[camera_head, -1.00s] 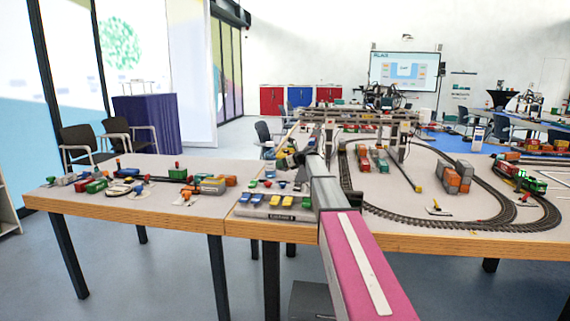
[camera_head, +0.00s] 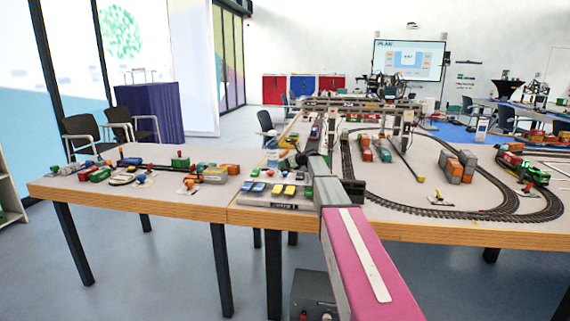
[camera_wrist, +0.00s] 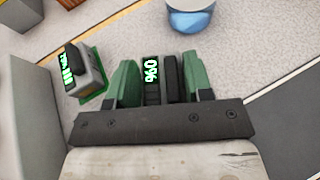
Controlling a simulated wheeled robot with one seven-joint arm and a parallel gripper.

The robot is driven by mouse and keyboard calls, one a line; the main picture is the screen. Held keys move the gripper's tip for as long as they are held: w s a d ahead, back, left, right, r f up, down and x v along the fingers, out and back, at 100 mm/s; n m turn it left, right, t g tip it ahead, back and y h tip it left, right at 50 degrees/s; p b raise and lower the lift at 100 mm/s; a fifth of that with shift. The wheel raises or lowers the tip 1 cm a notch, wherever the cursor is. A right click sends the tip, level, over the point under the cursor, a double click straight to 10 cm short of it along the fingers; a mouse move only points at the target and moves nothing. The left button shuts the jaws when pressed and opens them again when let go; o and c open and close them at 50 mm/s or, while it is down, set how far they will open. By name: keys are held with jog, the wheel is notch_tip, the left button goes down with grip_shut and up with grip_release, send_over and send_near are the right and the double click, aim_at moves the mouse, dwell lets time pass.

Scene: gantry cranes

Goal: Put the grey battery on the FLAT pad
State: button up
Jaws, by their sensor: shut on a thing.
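In the wrist view my gripper (camera_wrist: 160,78) has two green fingers shut on a dark grey battery (camera_wrist: 152,80) whose display reads 0%. A second battery (camera_wrist: 90,72), lighter grey with a dark top and lit green bars, stands to the left on a green-edged pad (camera_wrist: 97,97). It is apart from my fingers. I cannot make out a pad marked FLAT in either view. In the head view my pink arm reaches over the table's front edge, and my gripper cannot be made out there.
A light blue round object (camera_wrist: 190,20) is ahead of my fingers in the wrist view. In the head view, the right table (camera_head: 420,231) bears a looped rail track (camera_head: 455,213) and stacked containers (camera_head: 457,166). Small coloured blocks crowd the left table (camera_head: 140,204).

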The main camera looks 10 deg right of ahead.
jog(key=shift+f, duration=0.55)
jog(key=o, duration=1.2)
jog(key=shift+r, duration=0.1)
